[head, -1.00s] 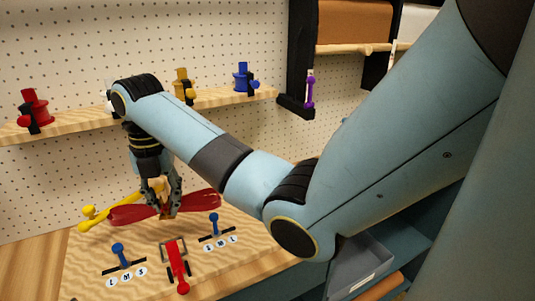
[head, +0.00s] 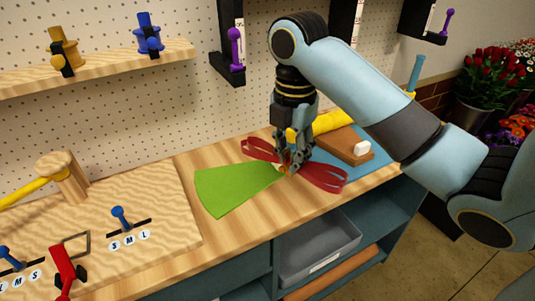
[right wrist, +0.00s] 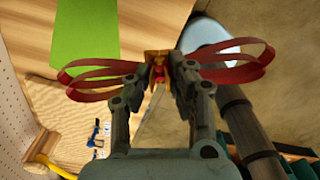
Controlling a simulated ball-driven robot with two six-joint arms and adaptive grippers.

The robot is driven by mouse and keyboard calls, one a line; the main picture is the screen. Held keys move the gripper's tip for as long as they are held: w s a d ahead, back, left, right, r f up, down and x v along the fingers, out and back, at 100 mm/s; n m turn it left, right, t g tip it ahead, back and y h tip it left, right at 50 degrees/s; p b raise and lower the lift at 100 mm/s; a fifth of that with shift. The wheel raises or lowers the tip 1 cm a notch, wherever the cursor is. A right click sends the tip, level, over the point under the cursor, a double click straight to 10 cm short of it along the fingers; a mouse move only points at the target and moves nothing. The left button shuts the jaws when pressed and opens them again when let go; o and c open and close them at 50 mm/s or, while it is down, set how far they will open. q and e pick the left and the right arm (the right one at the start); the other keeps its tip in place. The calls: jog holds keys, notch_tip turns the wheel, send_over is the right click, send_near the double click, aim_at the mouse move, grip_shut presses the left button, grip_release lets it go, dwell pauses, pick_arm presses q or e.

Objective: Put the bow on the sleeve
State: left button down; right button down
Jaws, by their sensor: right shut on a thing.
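The red bow (head: 327,178) has wide ribbon loops on both sides of an orange-brown middle. My right gripper (head: 288,166) points down and is shut on that middle. The green sleeve (head: 230,189) lies on the wooden counter as a flat fan, its narrow end toward the bow. In the head view the bow's middle is at that narrow end; I cannot tell whether they touch. In the right wrist view the bow (right wrist: 240,75) spreads out on both sides of the fingertips (right wrist: 158,72), and the green sleeve (right wrist: 85,38) shows behind its left loop. My left gripper is not in view.
A wooden board (head: 165,218) with blue and red levers stands left of the sleeve. A brown block (head: 345,147) with a white piece is right behind the gripper, near a yellow thing (head: 330,121). The counter's front edge is close. A grey bin (head: 318,250) sits below.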

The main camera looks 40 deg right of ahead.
jog(key=shift+w+a+f, duration=0.1)
jog(key=shift+f, duration=0.3)
send_over(247, 187)
jog(key=f, duration=0.6)
jog(key=shift+s+d+f, duration=0.1)
jog(key=shift+s+d, duration=0.15)
jog(key=shift+w+a+f, duration=0.1)
jog(key=shift+w+f, duration=0.1)
jog(key=shift+w, duration=0.05)
jog(key=shift+w+f, duration=0.1)
jog(key=shift+f, duration=0.1)
notch_tip(247, 187, down, 3)
jog(key=shift+f+p, duration=0.2)
jog(key=shift+p, duration=0.15)
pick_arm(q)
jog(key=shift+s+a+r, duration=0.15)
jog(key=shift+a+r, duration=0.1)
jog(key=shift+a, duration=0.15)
pick_arm(e)
jog(key=shift+f, duration=0.15)
jog(key=c, duration=1.2)
grip_release()
jog(key=shift+f, duration=0.15)
